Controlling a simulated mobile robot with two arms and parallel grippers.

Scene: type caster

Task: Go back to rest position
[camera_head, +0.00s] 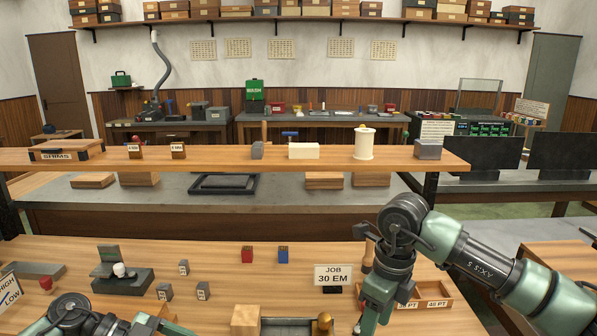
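My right arm comes in from the right, and its wrist hangs over the front bench (215,280). My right gripper (367,318) points down beside the job sign (333,275) and in front of the tray with PT labels (432,292). Its fingertips are at the bottom edge, so I cannot tell whether it is open or shut. Only part of my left arm shows at the lower left corner; its gripper is out of view.
A wooden block (245,320) and a brass knob (323,322) are near the front. A raised shelf (220,160) crosses behind.

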